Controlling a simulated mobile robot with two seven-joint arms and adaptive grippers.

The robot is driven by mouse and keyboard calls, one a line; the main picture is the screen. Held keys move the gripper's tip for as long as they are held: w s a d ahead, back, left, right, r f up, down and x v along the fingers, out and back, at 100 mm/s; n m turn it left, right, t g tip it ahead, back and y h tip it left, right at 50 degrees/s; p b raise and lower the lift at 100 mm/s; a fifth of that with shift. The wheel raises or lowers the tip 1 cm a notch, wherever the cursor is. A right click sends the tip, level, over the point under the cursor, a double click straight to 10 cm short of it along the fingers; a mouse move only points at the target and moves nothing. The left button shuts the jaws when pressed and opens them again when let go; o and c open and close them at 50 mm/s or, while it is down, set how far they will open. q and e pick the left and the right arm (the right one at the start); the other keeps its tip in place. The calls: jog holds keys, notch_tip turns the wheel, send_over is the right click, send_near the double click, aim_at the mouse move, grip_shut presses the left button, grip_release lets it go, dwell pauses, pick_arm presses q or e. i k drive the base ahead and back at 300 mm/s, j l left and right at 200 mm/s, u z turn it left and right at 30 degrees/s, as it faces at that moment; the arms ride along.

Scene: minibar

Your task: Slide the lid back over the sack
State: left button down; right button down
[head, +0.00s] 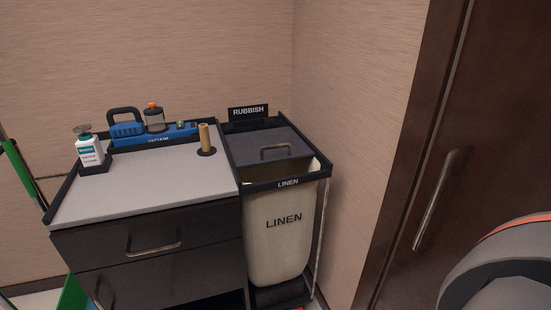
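The linen sack (284,235) is cream, marked LINEN, and hangs in a black frame at the right end of the cart. The dark grey lid (264,144) lies over the rear part of the sack's opening, with a handle (287,148) on top. A gap at the front shows the sack's pale inside (268,175). Neither gripper is in view. A grey rounded part of my own body, with an orange stripe, fills the lower right corner, apart from the cart.
The cart top (150,183) carries a white bottle (89,150), a blue vacuum (154,130) and an upright brown cylinder (205,138). A RUBBISH sign (248,112) stands behind the lid. A dark door (460,130) with a long handle (434,200) is at right. Walls stand close behind.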

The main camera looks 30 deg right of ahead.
aim_at(267, 139)
jog(key=j+z, duration=0.1)
jog(key=z, duration=0.25)
jog(key=k+z, duration=0.1)
jog(key=z, duration=0.25)
jog(key=j+z, duration=0.1)
jog(key=z, duration=0.25)
